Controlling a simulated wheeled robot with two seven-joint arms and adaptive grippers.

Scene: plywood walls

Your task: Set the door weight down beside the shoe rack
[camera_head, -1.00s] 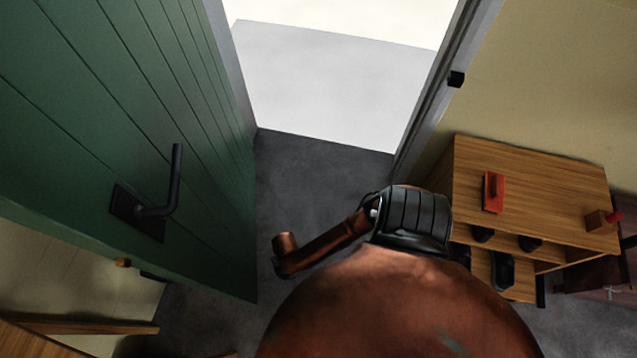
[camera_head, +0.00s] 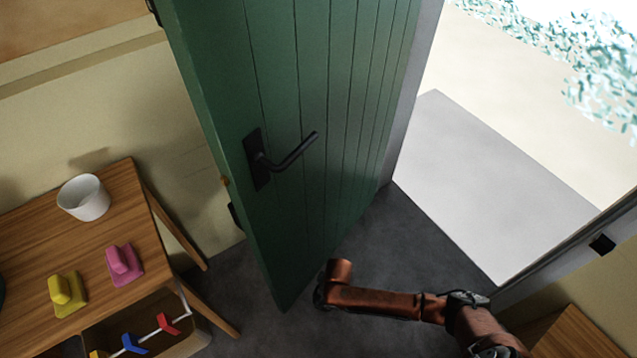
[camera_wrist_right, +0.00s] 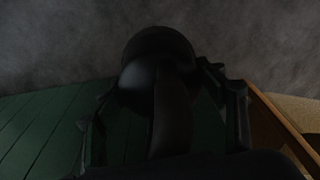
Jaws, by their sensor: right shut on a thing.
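The door weight (camera_wrist_right: 170,105) is a dark, nearly black object with a rounded shape, seen in the right wrist view. My right gripper (camera_wrist_right: 160,120) is shut on it, with a finger on either side. The dim light hides its details. In the head view my right arm comes in from the lower right, but its gripper and the weight are hidden. The shoe rack shows only as a corner of wooden top (camera_head: 572,336) at the lower right. My left gripper is not in view.
The green door (camera_head: 300,150) stands open in the middle, close to my right arm. Dark grey floor (camera_head: 385,245) is bare near the doorway.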

